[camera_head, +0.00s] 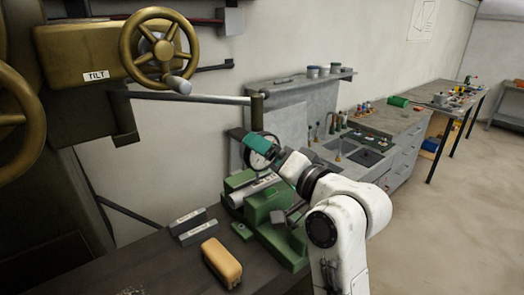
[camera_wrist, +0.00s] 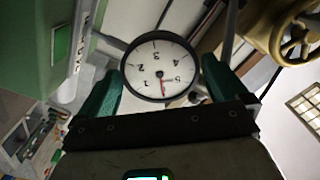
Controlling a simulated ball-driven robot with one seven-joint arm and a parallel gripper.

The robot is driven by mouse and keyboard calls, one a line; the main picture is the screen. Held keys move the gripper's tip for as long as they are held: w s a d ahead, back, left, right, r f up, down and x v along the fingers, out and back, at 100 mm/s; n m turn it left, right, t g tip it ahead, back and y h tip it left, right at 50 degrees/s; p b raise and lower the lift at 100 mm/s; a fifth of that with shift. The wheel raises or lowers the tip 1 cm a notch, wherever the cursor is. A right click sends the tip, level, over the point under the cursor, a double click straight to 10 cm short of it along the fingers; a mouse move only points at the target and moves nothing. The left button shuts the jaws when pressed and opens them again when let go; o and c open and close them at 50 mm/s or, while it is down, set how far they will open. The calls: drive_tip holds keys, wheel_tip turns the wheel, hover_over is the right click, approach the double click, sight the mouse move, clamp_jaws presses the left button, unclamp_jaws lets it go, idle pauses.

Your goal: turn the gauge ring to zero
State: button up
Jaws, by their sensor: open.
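The gauge (camera_wrist: 150,55) has a white dial, a dark ring round it, and the numbers 1 to 5 showing upside down in the wrist view. Its red needle points down in that view, between the 1 and the 5; I cannot read a zero there. In the head view the gauge (camera_head: 258,161) is partly hidden behind my gripper (camera_head: 257,143). My gripper has teal fingers, open, one on each side of the gauge ring in the wrist view (camera_wrist: 160,70). I cannot tell whether either finger touches the ring.
A green vise-like fixture (camera_head: 265,203) stands below the gauge on the dark bench (camera_head: 165,262). Grey blocks (camera_head: 193,225) and a tan block (camera_head: 221,262) lie to its left. A brass handwheel (camera_head: 160,47) is at upper left, with a rod (camera_head: 190,98) reaching toward the gauge.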

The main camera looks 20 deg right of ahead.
drive_tip(key=v, duration=0.7)
idle(0.3)
idle(0.3)
